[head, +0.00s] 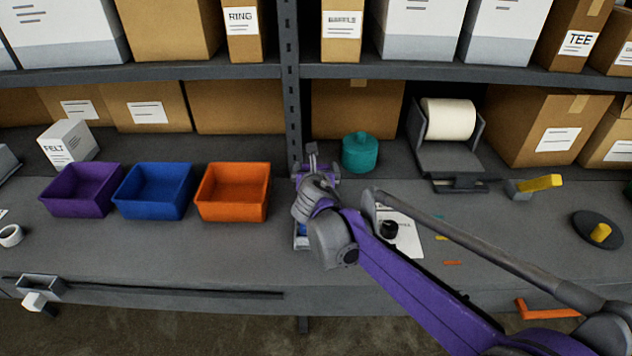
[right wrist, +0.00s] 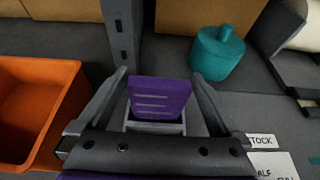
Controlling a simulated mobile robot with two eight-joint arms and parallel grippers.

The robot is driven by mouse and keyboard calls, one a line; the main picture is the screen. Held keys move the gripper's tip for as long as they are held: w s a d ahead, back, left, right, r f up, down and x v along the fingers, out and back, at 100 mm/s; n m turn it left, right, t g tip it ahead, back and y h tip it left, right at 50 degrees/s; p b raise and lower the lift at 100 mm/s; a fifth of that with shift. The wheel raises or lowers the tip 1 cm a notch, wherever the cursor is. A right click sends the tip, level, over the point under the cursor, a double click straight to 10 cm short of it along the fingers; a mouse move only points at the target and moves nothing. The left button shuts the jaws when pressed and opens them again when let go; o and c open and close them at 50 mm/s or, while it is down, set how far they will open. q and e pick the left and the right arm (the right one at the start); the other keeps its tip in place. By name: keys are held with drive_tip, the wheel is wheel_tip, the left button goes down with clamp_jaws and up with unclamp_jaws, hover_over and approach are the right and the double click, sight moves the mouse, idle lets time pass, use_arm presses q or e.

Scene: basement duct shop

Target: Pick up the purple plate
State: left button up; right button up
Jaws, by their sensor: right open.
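The purple plate (right wrist: 160,97), with pale lines on its face, shows in the right wrist view. It seems to sit in a small grey holder (right wrist: 155,128), whose lower part is hidden. My right gripper (right wrist: 158,76) is open, with one grey finger on each side of the plate. Gaps show between fingers and plate, so it is not gripped. In the head view my right gripper (head: 314,160) is at the back of the bench by the shelf post, and it and the arm mostly hide the plate. My left gripper is not in view.
Purple (head: 82,190), blue (head: 153,190) and orange (head: 232,191) bins stand to the left. A teal canister (head: 360,152) and a paper roll holder (head: 447,150) stand to the right. The grey shelf post (head: 291,90) rises just behind the gripper.

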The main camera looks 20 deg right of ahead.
drive_tip(key=shift+s, duration=0.1)
drive_tip(key=shift+c, duration=0.3)
drive_tip(key=c, duration=1)
drive_tip(key=shift+r, duration=0.1)
